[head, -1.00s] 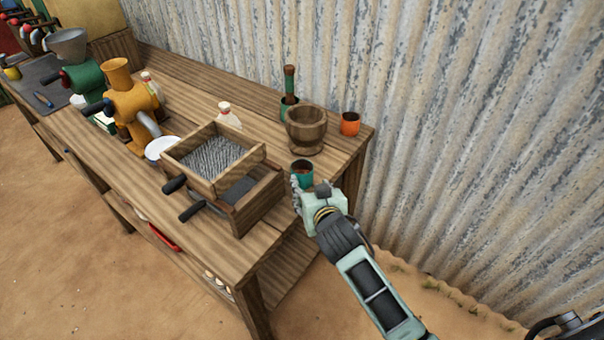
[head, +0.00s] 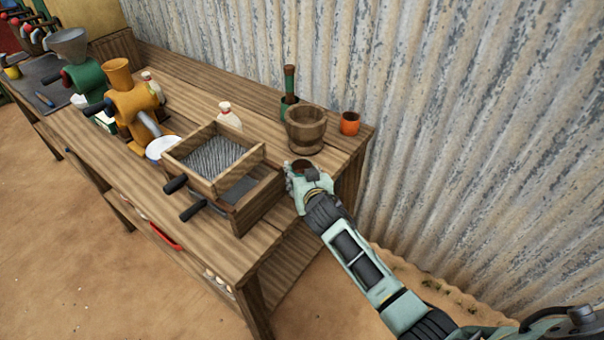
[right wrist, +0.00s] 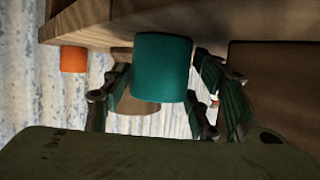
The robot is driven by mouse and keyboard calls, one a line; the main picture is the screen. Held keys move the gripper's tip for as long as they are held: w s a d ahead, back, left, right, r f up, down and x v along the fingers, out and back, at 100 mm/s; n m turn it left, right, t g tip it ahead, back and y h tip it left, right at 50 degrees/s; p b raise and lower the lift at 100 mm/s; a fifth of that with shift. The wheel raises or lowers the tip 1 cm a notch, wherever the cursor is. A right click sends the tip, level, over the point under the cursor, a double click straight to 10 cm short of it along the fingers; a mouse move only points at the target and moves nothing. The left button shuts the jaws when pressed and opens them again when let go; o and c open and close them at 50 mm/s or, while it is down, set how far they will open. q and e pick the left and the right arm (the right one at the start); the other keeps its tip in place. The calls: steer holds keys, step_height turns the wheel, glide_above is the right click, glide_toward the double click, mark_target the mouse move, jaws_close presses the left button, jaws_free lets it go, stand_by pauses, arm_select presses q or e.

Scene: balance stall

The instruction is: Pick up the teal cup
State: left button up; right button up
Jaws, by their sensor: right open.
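The teal cup (right wrist: 162,68) shows large in the right wrist view, which looks upside down, with the table top above it. My right gripper (head: 297,173) is open at the front right of the table, with one finger on each side of the cup. I cannot tell whether either finger touches it. In the head view the gripper hides nearly all of the cup; only its round brown top (head: 302,165) shows. My left gripper is in neither view.
A wooden mortar (head: 306,128) stands just behind the cup, and an orange cup (head: 349,123) is at the back right. A wooden box with a tray (head: 222,165) is close on the left. The corrugated wall (head: 470,130) rises behind the table.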

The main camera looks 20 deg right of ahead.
steer(key=c, duration=0.8)
steer(key=shift+r, duration=0.1)
steer(key=shift+c, duration=0.3)
